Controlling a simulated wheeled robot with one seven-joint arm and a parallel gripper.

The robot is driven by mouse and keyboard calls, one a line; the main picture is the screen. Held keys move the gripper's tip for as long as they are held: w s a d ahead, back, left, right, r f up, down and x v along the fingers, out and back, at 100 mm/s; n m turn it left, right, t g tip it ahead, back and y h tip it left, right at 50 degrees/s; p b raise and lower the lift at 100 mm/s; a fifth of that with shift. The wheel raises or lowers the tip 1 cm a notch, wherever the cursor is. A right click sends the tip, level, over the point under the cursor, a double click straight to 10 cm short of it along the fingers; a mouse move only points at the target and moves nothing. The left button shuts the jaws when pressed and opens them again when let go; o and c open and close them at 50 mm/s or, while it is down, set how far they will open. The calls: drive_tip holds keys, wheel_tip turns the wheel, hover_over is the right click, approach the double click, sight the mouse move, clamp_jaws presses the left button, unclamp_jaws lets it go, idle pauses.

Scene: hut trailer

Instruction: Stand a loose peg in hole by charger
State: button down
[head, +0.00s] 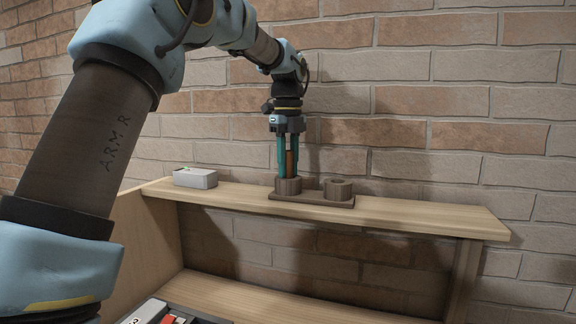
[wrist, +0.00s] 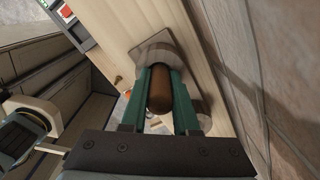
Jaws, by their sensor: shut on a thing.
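A dark wooden base (head: 318,200) on the shelf carries two round sockets: a left one (head: 288,187) and a right one (head: 338,189) with an open hole in its top. My gripper (head: 288,172) points straight down over the left socket, its green fingers shut on a brown peg (head: 292,160). The peg is upright, its lower end at the socket's rim; I cannot tell how far it is inside. The wrist view shows the peg (wrist: 160,92) between the fingers, above the base (wrist: 150,48). A small pale box (head: 195,177), perhaps the charger, lies left of the base.
The wooden shelf (head: 430,212) runs along a brick wall (head: 445,105) close behind the sockets. Its right part is clear. Below is a lower board (head: 260,300), with a dark tray holding red and white items (head: 168,318) at the bottom edge.

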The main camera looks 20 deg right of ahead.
drive_tip(key=shift+r+p, duration=1.1)
drive_tip(key=shift+p, duration=0.1)
drive_tip(key=shift+f, duration=0.1)
